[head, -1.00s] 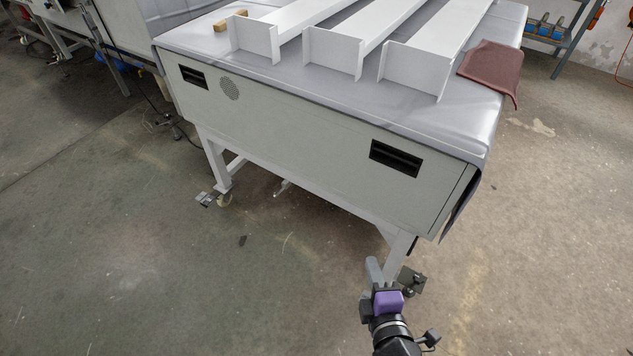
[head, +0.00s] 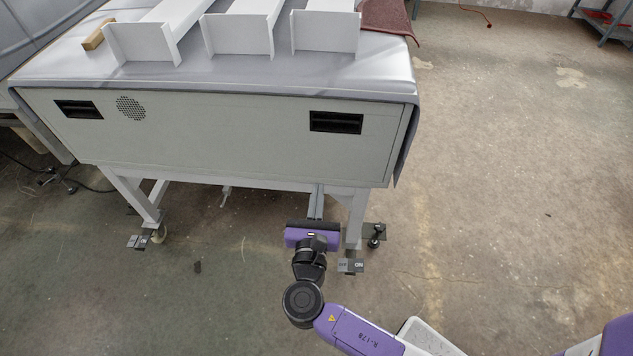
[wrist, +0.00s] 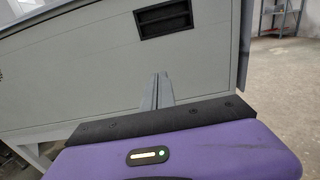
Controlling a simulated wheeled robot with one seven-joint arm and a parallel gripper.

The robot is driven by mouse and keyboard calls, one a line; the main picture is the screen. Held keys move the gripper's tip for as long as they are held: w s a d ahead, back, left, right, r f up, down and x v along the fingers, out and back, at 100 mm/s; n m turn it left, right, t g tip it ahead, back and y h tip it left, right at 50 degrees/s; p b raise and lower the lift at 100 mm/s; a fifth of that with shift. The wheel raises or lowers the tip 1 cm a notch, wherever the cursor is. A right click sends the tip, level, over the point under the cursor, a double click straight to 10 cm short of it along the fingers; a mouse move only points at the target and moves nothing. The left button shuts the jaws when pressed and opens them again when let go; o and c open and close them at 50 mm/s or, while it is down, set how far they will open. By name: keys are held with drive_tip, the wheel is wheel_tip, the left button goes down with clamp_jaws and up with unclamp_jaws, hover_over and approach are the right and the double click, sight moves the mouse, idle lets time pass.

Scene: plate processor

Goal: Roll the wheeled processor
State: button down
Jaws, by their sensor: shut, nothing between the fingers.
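The wheeled processor (head: 230,140) is a pale grey cabinet on white legs, with a dark left handle recess (head: 78,109) and a dark right handle recess (head: 336,122). Its front legs stand on castors with foot pedals, a left pedal (head: 138,241) and a right pedal (head: 350,265) marked with letters. My gripper (head: 316,190) is shut and empty, near the cabinet's lower front edge by the right leg. In the wrist view my closed fingers (wrist: 162,78) overlap the front panel below the right recess (wrist: 163,19). I cannot tell whether they touch it.
White beams (head: 238,34), a wooden block (head: 98,34) and a reddish cloth (head: 388,18) lie on the grey-covered top. Cables (head: 72,178) lie on the floor at left. The concrete floor at right is open, with a shelf (head: 606,20) at the far back.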

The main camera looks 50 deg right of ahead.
sight(324, 145)
drive_tip(key=b+x, duration=0.1)
drive_tip(key=x, duration=1.1)
drive_tip(key=shift+d, duration=0.25)
drive_tip(key=shift+w, duration=0.1)
drive_tip(key=shift+w+d+r, duration=0.15)
drive_tip(key=shift+w+d, duration=0.2)
drive_tip(key=shift+d, duration=0.2)
drive_tip(key=b+x, duration=0.5)
drive_tip(key=x, duration=1.4)
drive_tip(key=shift+w+d, duration=0.1)
drive_tip(key=shift+d, duration=0.1)
drive_tip(key=shift+a, duration=0.1)
